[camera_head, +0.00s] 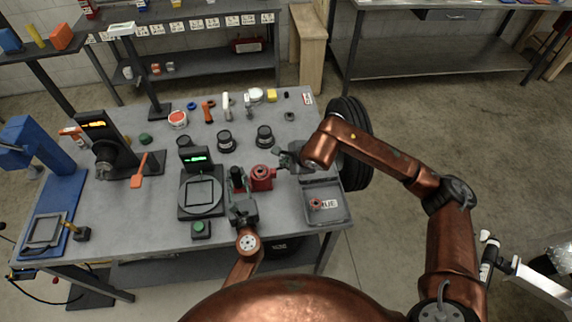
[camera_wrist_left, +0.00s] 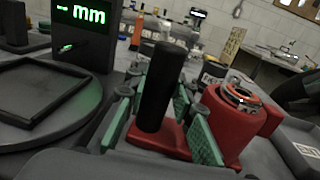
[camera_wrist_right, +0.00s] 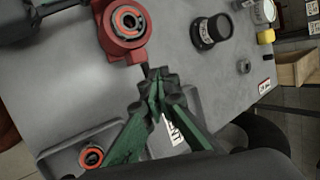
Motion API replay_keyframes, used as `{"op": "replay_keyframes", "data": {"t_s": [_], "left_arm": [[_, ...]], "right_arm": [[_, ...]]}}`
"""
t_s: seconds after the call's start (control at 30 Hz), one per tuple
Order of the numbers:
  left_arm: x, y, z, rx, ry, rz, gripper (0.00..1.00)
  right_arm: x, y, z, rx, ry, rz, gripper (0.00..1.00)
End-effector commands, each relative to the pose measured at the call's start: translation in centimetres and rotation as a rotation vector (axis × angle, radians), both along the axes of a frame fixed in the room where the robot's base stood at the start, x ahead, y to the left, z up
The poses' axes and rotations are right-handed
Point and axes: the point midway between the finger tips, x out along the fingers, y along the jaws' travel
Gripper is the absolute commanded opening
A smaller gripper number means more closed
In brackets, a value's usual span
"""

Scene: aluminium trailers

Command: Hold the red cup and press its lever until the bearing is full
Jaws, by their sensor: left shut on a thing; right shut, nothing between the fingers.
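The red cup (camera_head: 262,178) stands on the bench with an orange-ringed bearing (camera_wrist_right: 128,21) in its top. A black upright handle (camera_wrist_left: 158,88) rises from a red base joined to the cup. My left gripper (camera_wrist_left: 160,120) is shut around this handle, with a finger on each side. My right gripper (camera_wrist_right: 155,82) is shut and empty, beside the cup on its right side. The bearing's fill is not readable.
A grey tray (camera_head: 340,212) at the bench's right end holds another orange-ringed bearing (camera_head: 316,203) and a label. A measuring stand with a green display (camera_head: 196,159) is left of the cup. Dark round pieces (camera_head: 264,136) stand behind it.

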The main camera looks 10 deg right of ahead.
Motion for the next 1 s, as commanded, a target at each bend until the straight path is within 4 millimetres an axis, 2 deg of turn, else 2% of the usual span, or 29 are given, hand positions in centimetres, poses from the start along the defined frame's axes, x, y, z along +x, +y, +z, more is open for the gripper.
{"op": "replay_keyframes", "data": {"t_s": [0.23, 0.63, 1.0], "left_arm": [[0.0, 0.3, -0.2, 0.003, 0.003, 0.007, 0.00], [0.0, 0.2, -0.1, 0.004, 0.002, 0.003, 0.00], [0.0, 0.0, -0.1, 0.003, 0.002, 0.000, 0.00]], "right_arm": [[0.2, 0.2, 1.3, -0.003, -0.003, -0.003, 0.00], [0.1, 0.5, 1.8, 0.000, -0.003, 0.000, 0.00], [0.2, 1.4, 5.1, 0.000, -0.004, 0.000, 0.00]]}}
